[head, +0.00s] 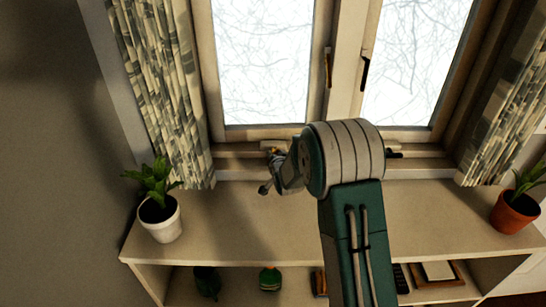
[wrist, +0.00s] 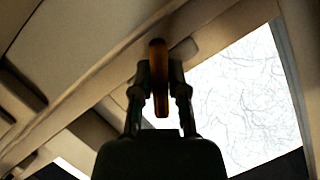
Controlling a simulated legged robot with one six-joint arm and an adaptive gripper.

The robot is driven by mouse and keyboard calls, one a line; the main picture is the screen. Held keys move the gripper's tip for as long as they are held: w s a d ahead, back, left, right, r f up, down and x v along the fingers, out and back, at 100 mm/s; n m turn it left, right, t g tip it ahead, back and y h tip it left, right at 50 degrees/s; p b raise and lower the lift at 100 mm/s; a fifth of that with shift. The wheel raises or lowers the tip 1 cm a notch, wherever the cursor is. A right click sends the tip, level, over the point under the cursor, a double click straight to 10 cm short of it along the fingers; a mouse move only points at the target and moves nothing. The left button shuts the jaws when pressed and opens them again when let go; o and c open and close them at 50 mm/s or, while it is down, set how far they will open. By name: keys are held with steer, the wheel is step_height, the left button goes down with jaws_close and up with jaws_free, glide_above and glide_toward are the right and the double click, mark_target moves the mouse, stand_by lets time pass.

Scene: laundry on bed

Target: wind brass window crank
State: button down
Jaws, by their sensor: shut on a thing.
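The brass crank (wrist: 159,78) shows in the wrist view as an upright orange-brown bar between the two fingertips of my gripper (wrist: 160,88). The fingers are shut on it, one on each side. In the head view my gripper (head: 272,168) is at the lower window frame, just above the shelf top, left of my arm's large round joint. A small orange bit of the crank (head: 274,150) shows there by the fingers. The rest of the crank and its mount are hidden or too small to tell. The window (head: 263,60) has two bright panes; both look shut.
A white-potted plant (head: 160,218) stands left on the shelf top (head: 240,225), and a terracotta-potted plant (head: 513,211) stands right. Patterned curtains (head: 165,90) hang at both sides. A dark fitting (head: 397,154) is right of my arm.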

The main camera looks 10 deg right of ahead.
steer(key=n+h, duration=0.1)
steer(key=n, duration=0.1)
steer(key=n+g+h, duration=0.1)
steer(key=n, duration=0.1)
steer(key=shift+s+a+f+h, duration=0.1)
steer(key=shift+f+h, duration=0.15)
steer(key=shift+h, duration=0.05)
steer(key=n+h, duration=0.2)
steer(key=n, duration=0.2)
steer(key=shift+h, duration=0.4)
steer(key=n+h, duration=0.3)
steer(key=n, duration=0.2)
steer(key=n+t, duration=0.1)
steer(key=n, duration=0.1)
steer(key=n+h, duration=0.1)
steer(key=n, duration=0.2)
steer(key=shift+t, duration=0.4)
steer(key=c, duration=0.6)
jaws_free()
steer(key=shift+c, duration=0.2)
steer(key=shift+a+h, duration=0.1)
steer(key=shift+h, duration=0.2)
steer(key=shift+r, duration=0.15)
